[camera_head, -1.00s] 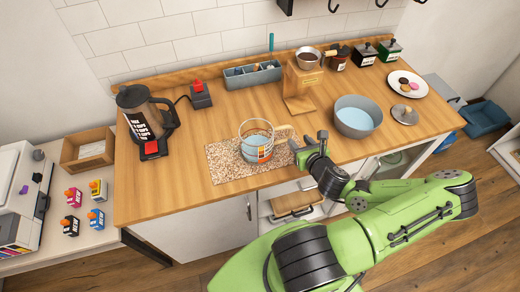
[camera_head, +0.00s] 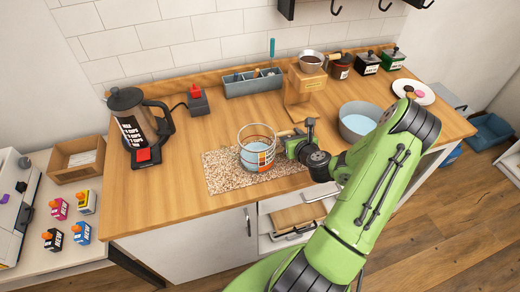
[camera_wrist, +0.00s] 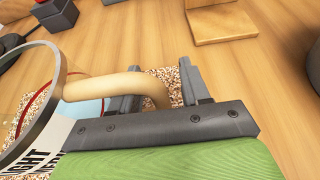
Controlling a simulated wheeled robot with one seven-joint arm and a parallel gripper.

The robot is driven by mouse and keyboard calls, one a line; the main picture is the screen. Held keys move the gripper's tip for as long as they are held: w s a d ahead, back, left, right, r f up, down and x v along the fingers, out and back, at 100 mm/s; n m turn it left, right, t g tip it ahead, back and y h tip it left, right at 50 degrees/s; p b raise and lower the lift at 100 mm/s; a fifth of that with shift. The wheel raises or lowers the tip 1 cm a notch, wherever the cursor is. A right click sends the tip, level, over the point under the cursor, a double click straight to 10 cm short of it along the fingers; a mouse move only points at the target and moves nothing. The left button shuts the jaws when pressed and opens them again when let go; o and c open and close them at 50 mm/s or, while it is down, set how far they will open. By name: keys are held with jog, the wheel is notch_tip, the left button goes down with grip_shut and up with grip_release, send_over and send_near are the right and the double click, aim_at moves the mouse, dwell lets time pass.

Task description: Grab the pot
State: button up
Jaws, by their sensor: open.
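The pot (camera_head: 257,150) is a clear glass vessel with printed marks and pale blue liquid. It stands upright on a speckled mat (camera_head: 222,172) on the wooden counter. Its light wooden handle points right, toward my gripper (camera_head: 291,137). In the wrist view the handle (camera_wrist: 105,86) comes from the pot's rim at the left and bends down between the two fingers of my gripper (camera_wrist: 160,88). The fingers are apart, one on each side of the handle. Whether either finger touches it cannot be told.
A grey bowl (camera_head: 352,118) of liquid stands right of the gripper, partly behind my arm. A wooden dripper stand (camera_head: 300,92) is behind. A coffee maker (camera_head: 137,122) stands left, and a grey caddy (camera_head: 251,83) is at the back. The counter left of the mat is clear.

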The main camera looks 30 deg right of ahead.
jog(key=shift+s, duration=0.1)
grip_shut()
dwell(1.3)
